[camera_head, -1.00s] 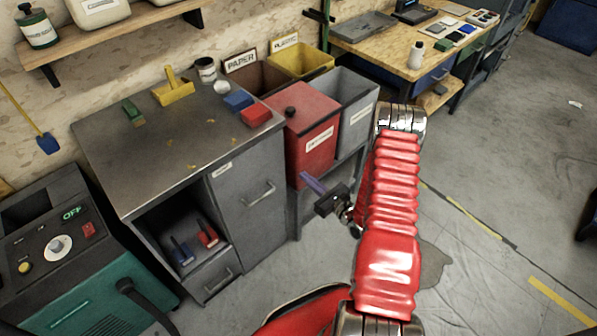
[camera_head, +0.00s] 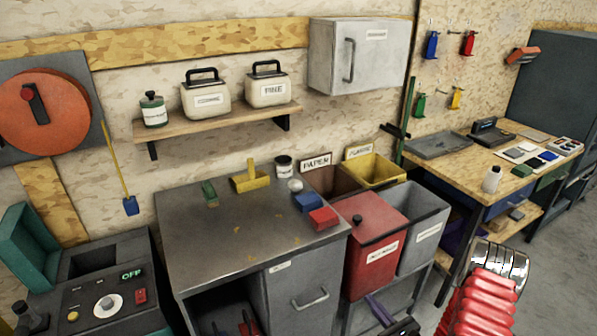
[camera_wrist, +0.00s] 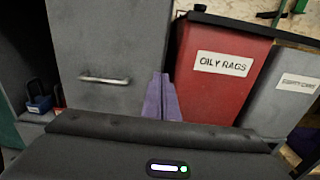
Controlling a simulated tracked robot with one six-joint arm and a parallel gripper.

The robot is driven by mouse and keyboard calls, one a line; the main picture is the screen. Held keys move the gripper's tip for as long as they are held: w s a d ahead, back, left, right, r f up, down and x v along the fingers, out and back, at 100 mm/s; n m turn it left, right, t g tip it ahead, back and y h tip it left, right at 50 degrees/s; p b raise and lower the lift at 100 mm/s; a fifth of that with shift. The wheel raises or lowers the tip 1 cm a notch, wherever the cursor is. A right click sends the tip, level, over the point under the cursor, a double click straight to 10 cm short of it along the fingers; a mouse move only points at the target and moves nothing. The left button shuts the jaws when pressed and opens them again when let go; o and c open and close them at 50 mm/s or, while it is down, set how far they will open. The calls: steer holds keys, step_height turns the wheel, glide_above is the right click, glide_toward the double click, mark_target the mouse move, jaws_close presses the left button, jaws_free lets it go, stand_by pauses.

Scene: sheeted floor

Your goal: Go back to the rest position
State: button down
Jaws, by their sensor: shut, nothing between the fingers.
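My gripper (camera_head: 381,311) shows at the bottom edge of the head view, in front of the grey cabinet (camera_head: 297,287) and the red bin (camera_head: 376,246). Its purple fingers are together and hold nothing. In the wrist view my gripper (camera_wrist: 162,98) points at the gap between the grey cabinet (camera_wrist: 105,40) and the red "OILY RAGS" bin (camera_wrist: 218,65). I cannot tell how far the fingertips are from them. My red-sleeved arm is at the lower right of the head view.
A grey bin (camera_head: 423,228) stands right of the red one. Grey floor (camera_head: 560,280) is open at the right.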

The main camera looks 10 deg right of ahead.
steer(key=s+a+f+n+g+y, duration=0.1)
steer(key=s+a+n+g+y, duration=0.35)
steer(key=a, duration=0.45)
steer(key=s+a+r+n+g+y, duration=0.3)
steer(key=s+a+r+n+g, duration=0.5)
steer(key=s+r+n+g, duration=0.25)
steer(key=s+d+r+n+g+h, duration=0.1)
steer(key=s+r+n+h, duration=0.2)
steer(key=r+n+h, duration=0.35)
steer(key=s+d+r+n+g+h, duration=0.1)
steer(key=s+d+r+n+h, duration=0.2)
steer(key=r+n, duration=0.5)
steer(key=s+a+r+n+t+h, duration=0.1)
steer(key=a+r+t, duration=0.1)
steer(key=r, duration=0.5)
steer(key=s+a+r+n+t+h, duration=0.1)
steer(key=a+r+n+t+h, duration=0.1)
steer(key=r, duration=0.6)
steer(key=shift+a+t, duration=0.7)
steer(key=shift+a, duration=0.3)
